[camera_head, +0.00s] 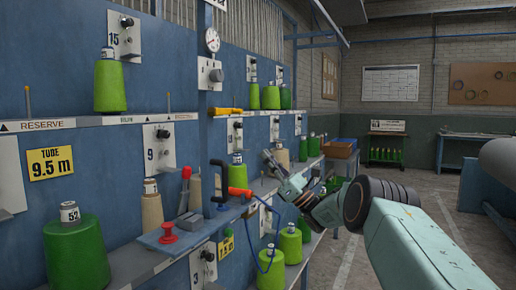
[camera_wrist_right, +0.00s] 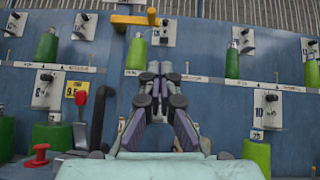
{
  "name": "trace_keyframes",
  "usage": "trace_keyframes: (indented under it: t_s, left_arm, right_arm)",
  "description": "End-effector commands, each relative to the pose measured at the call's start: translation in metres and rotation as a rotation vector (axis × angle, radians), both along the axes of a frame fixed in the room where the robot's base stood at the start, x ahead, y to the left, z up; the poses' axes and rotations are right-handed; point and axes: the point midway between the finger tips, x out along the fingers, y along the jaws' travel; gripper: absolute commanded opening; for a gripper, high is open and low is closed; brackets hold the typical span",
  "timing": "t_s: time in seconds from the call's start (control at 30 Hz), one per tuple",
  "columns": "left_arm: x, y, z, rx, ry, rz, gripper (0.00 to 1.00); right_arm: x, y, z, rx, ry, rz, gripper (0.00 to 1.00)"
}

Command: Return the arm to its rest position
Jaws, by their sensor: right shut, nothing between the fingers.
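My right arm comes in from the right in the head view and stretches toward the blue rack. Its gripper (camera_head: 268,158) is in front of the rack's middle shelf. In the right wrist view the two fingers of the gripper (camera_wrist_right: 160,70) meet at their tips, with nothing between them. Behind the fingertips is the blue rack panel (camera_wrist_right: 205,108). I cannot tell the gap between the fingertips and the panel. My left gripper is in neither view.
Green cones (camera_head: 110,82) and tan cones (camera_head: 152,212) stand on the rack shelves. A small shelf holds a red button (camera_head: 168,232) and a red-topped lever (camera_head: 185,185). A blue cable (camera_head: 272,245) hangs near the gripper. Open floor (camera_head: 400,190) lies behind my right arm.

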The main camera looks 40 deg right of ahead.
Motion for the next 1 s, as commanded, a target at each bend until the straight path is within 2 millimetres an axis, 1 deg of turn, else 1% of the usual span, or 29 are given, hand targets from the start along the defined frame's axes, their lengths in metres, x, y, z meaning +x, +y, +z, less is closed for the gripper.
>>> trace_keyframes:
  t_s: [0.07,0.2,0.77,0.87,0.97,1.0]
  left_arm:
    - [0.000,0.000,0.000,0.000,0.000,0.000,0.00]
    - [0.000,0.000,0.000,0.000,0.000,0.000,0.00]
    - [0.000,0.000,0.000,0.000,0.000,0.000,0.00]
    - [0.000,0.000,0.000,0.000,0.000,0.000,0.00]
    - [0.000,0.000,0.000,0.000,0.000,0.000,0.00]
    - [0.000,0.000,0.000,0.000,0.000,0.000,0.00]
  right_arm:
    - [-0.004,-0.002,-0.005,0.000,0.000,0.000,0.00]
    - [-0.006,-0.003,-0.007,-0.001,-0.001,0.000,0.00]
    - [-0.006,-0.004,-0.007,0.004,0.002,0.006,0.00]
    - [-0.005,-0.004,-0.008,0.050,0.031,0.052,0.00]
    - [0.001,-0.011,-0.011,0.176,0.107,0.134,0.00]
    - [0.005,-0.015,-0.017,0.256,0.150,0.171,0.00]
